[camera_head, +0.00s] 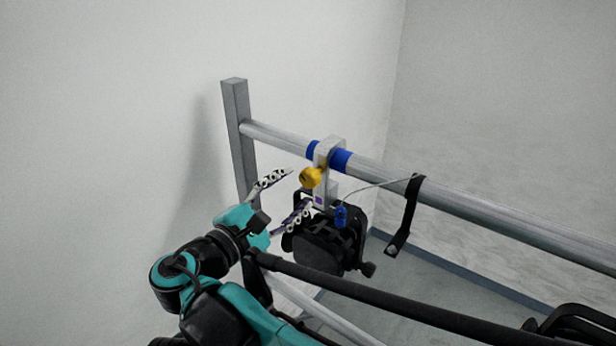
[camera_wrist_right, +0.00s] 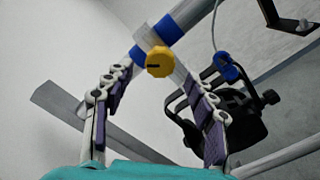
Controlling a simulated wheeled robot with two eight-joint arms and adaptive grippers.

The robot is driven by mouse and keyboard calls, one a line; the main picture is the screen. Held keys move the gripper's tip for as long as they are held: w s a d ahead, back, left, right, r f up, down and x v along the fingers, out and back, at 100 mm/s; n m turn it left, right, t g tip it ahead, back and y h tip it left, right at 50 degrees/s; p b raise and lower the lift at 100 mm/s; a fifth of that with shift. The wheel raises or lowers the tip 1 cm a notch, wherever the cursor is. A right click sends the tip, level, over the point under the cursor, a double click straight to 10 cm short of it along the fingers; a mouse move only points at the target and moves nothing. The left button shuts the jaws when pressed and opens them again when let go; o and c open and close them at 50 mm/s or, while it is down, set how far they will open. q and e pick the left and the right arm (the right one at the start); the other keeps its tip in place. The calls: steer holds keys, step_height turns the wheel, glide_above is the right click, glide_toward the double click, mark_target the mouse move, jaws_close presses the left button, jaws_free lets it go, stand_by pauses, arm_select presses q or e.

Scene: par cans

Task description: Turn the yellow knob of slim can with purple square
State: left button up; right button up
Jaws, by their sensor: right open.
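The slim can (camera_head: 318,248) is black and hangs by a grey clamp (camera_head: 326,155) from a metal rail. A small purple square (camera_head: 319,199) is on the grey bracket above it. The yellow knob (camera_head: 311,177) sticks out from the clamp. In the right wrist view the yellow knob (camera_wrist_right: 159,62) shows a dark slot and lies ahead, between the lines of the fingers. My right gripper (camera_head: 285,195) is open and empty, left of the knob and apart from it. It also shows in the right wrist view (camera_wrist_right: 160,105). My left gripper is not in view.
The metal rail (camera_head: 475,213) runs from a grey post (camera_head: 238,140) to the right, with blue bands beside the clamp. A thin cable leads to a black strap (camera_head: 406,215). Another black fixture (camera_head: 575,328) is at the lower right. A pale wall stands behind.

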mark_target(305, 182)
steer(key=p+x, duration=0.1)
steer(key=x, duration=0.5)
steer(key=c, duration=1.2)
